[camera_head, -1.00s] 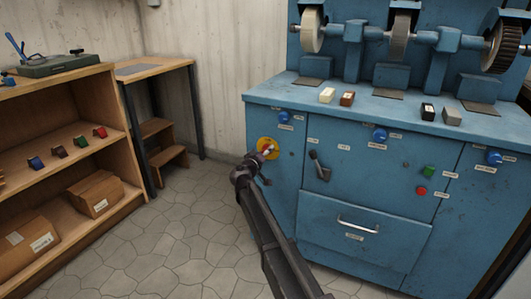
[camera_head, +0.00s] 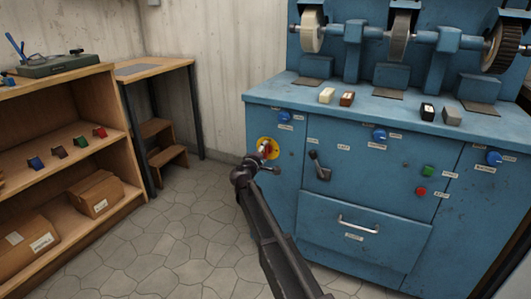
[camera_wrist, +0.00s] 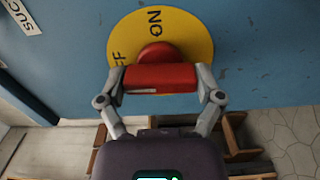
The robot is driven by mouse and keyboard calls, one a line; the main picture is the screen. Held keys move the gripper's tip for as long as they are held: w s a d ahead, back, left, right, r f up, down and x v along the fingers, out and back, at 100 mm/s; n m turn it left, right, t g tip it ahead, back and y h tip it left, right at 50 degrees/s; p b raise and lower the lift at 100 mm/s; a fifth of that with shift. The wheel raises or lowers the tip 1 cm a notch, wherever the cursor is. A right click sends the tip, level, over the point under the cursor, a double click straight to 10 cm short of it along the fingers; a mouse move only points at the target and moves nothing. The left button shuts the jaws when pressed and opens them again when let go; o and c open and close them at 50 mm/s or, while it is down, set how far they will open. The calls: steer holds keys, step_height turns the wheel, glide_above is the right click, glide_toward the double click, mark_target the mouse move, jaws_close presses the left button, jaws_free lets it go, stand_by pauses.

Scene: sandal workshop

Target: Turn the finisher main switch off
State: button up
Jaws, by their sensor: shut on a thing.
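The finisher main switch has a red handle (camera_wrist: 160,78) on a round yellow disc (camera_wrist: 192,38) on the blue cabinet's left front. In the wrist view ON reads sideways at the disc's top, and partly hidden lettering ending in FF is at its left. My gripper (camera_wrist: 163,80) is shut on the red handle, one finger at each end. In the head view my gripper (camera_head: 268,157) reaches the yellow disc (camera_head: 261,143) from below and covers part of it. I cannot tell which label the handle points to.
The blue finisher cabinet (camera_head: 370,215) carries a lever (camera_head: 319,168), blue knobs, a green button (camera_head: 428,171) and a red button (camera_head: 421,191). Grinding wheels stand above. A wooden shelf (camera_head: 60,195) and a small table (camera_head: 155,69) are left; the floor between is clear.

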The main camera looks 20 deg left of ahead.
steer(key=shift+n, duration=0.3)
steer(key=o, duration=0.9)
steer(key=shift+s, duration=0.1)
steer(key=s, duration=0.7)
steer(key=s+a, duration=0.1)
steer(key=s, duration=0.3)
steer(key=shift+s, duration=0.35)
